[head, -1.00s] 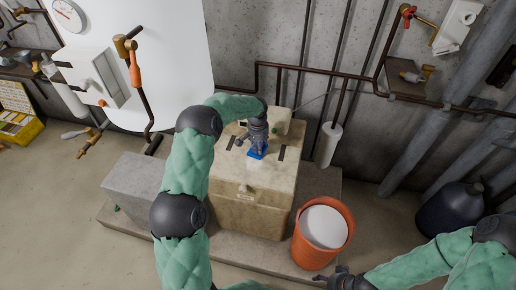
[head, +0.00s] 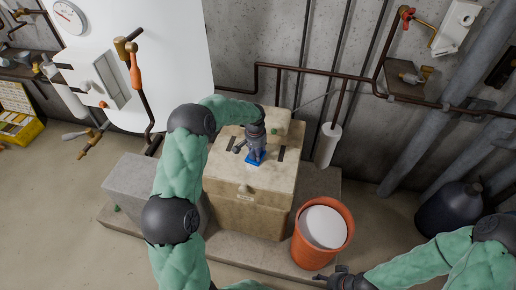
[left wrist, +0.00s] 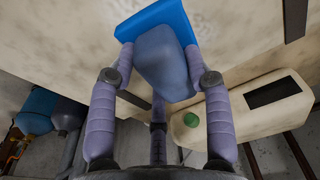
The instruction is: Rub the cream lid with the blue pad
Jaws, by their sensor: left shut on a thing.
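The cream lid (head: 229,172) is the top of a boxy cream unit in the middle of the head view. The blue pad (head: 257,163) is at the lid's surface, below my left gripper (head: 255,153). In the left wrist view the blue pad (left wrist: 157,20) has a grey-blue grip block (left wrist: 165,62), and the fingers of my left gripper (left wrist: 163,75) close around that block. The pad looks flat against the lid, though exact contact is hard to tell. My right gripper (head: 335,279) is at the bottom of the head view, away from the lid; its fingers are too small to read.
A cream housing with a green button (head: 274,131) rises at the lid's back edge. Dark slots (head: 281,154) mark the lid. An orange bucket (head: 348,214) with a white top stands at the front right. A grey block (head: 136,184) sits left. Pipes run along the wall.

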